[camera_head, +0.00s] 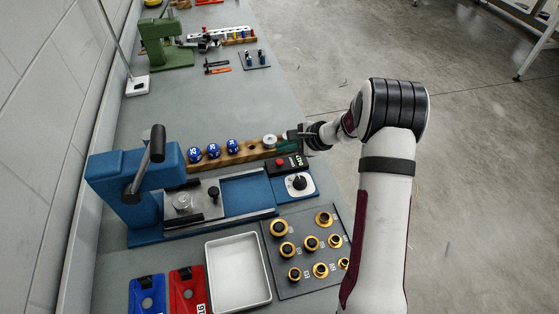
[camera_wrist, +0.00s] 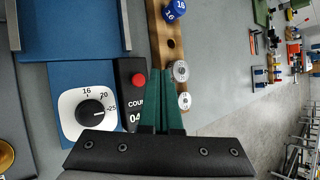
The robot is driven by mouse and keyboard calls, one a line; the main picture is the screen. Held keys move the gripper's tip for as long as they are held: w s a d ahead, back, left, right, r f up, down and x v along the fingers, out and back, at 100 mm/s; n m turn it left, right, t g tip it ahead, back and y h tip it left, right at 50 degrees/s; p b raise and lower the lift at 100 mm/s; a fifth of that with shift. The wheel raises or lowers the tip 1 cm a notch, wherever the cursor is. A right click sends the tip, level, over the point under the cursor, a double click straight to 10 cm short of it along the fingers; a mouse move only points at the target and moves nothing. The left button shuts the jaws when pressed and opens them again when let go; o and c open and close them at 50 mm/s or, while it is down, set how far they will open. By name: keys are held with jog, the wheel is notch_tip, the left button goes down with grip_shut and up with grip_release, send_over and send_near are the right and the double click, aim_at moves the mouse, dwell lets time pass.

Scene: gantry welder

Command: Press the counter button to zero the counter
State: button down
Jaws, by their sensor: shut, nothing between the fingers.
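The counter is a small black box (camera_head: 297,162) with a red button (camera_head: 280,162) on top, standing at the right end of the blue machine. In the wrist view the red button (camera_wrist: 138,80) shows clear, and the counter (camera_wrist: 133,101) shows part of a label and "04", with the rest hidden behind my fingers. My gripper (camera_head: 283,138) is shut and empty, just behind the counter at the right end of the wooden rack. In the wrist view the green fingers of my gripper (camera_wrist: 167,72) are together, right of the button and apart from it in the picture.
A white dial (camera_head: 300,184) sits beside the counter. The blue press (camera_head: 135,180), a white tray (camera_head: 238,299) and a board of gold rings (camera_head: 293,224) stand around.

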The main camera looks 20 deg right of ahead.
jog(key=shift+f, duration=1.3)
dwell(1.0)
jog(key=shift+f, duration=0.4)
jog(key=shift+f, duration=0.45)
dwell(0.5)
jog(key=shift+r, duration=0.85)
notch_tip(320, 180, up, 5)
dwell(0.5)
